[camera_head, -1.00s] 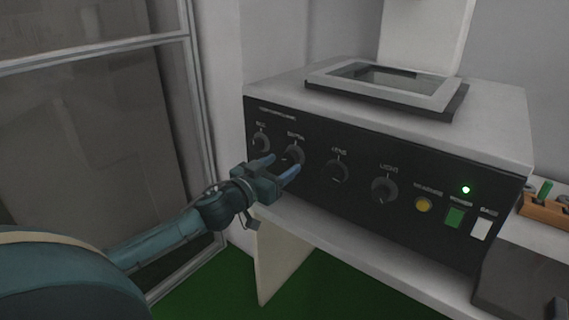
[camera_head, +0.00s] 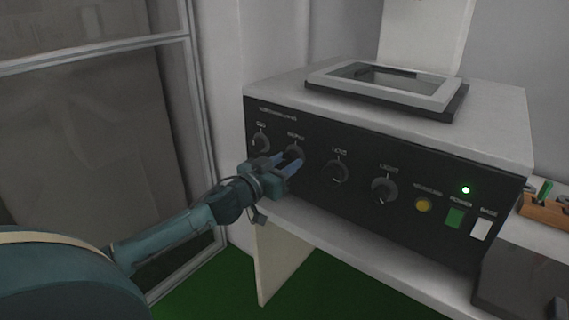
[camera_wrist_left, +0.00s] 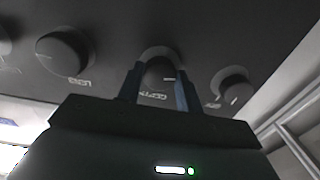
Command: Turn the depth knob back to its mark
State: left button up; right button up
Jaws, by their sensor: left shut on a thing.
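The depth knob (camera_head: 296,153) is the second dark knob from the left on the black front panel (camera_head: 325,200) of a machine. My left gripper (camera_head: 287,165) is at this knob, its two blue fingers shut on it from either side. Whether that line meets a mark on the panel I cannot tell. My right gripper is not in view.
Other knobs flank it: one at the left (camera_head: 261,142), one to the right (camera_head: 336,172), and the light knob (camera_head: 385,189). Further right are a yellow button (camera_head: 424,204), a green switch (camera_head: 454,217) and a white switch (camera_head: 481,229). A wooden block (camera_head: 543,208) stands at the right.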

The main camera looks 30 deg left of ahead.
pick_arm(q)
jog(key=shift+c, duration=1.1)
